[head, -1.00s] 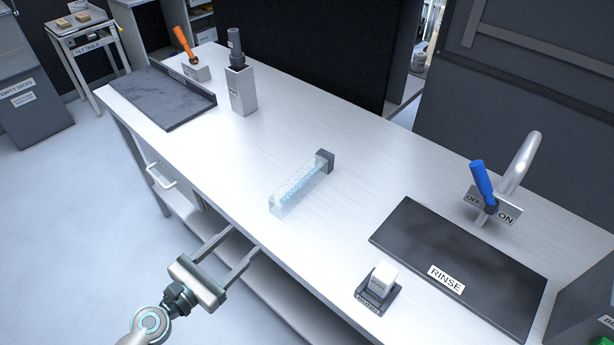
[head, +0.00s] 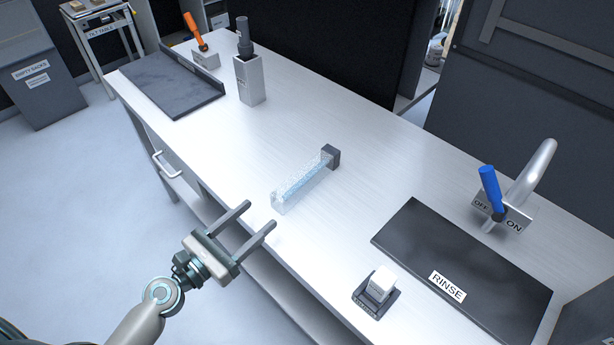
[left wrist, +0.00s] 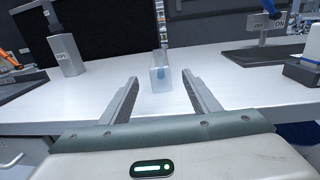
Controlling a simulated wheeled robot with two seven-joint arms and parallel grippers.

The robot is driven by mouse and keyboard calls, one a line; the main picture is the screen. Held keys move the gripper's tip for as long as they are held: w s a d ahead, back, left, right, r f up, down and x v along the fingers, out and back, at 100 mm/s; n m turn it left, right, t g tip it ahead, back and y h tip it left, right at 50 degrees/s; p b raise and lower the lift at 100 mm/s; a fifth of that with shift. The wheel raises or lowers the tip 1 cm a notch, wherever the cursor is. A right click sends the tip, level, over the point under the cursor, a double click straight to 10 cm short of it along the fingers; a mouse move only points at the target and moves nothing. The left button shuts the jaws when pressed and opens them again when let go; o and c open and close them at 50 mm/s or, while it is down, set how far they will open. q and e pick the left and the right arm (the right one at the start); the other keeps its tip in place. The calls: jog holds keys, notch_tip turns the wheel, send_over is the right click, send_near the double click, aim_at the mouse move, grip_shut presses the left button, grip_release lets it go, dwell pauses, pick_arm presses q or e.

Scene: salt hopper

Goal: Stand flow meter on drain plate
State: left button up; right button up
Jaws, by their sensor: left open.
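A clear, block-shaped tube with bluish contents and a dark end cap, which looks like the flow meter (head: 300,187), lies on its side on the white bench. Its clear end points toward my left gripper (head: 260,215). That gripper is open and empty, at the bench's front edge and short of the tube. In the left wrist view the tube (left wrist: 160,76) shows end-on, centred beyond the two fingers. A dark flat plate marked RINSE (head: 435,268) lies at right, and a dark tray (head: 165,92) lies at far left. No drain label is readable on either. My right gripper is not in view.
A grey holder (head: 249,82) with a dark upright piece stands near the tray, beside an orange-handled block (head: 205,58). A small white block on a dark base (head: 368,300) is near the front edge. A tap with a blue lever (head: 491,190) stands behind the RINSE plate. The bench around the tube is clear.

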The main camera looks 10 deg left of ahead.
pick_arm(q)
jog(key=p, duration=0.4)
send_near(300, 177)
jog(key=x, duration=0.4)
jog(key=shift+f, duration=0.15)
jog(key=shift+w+d+f, duration=0.1)
jog(key=shift+w+d, duration=0.1)
jog(key=shift+w+d, duration=0.15)
jog(key=shift+w, duration=0.15)
jog(key=shift+p+x, duration=0.45)
jog(key=shift+x, duration=1.85)
grip_shut()
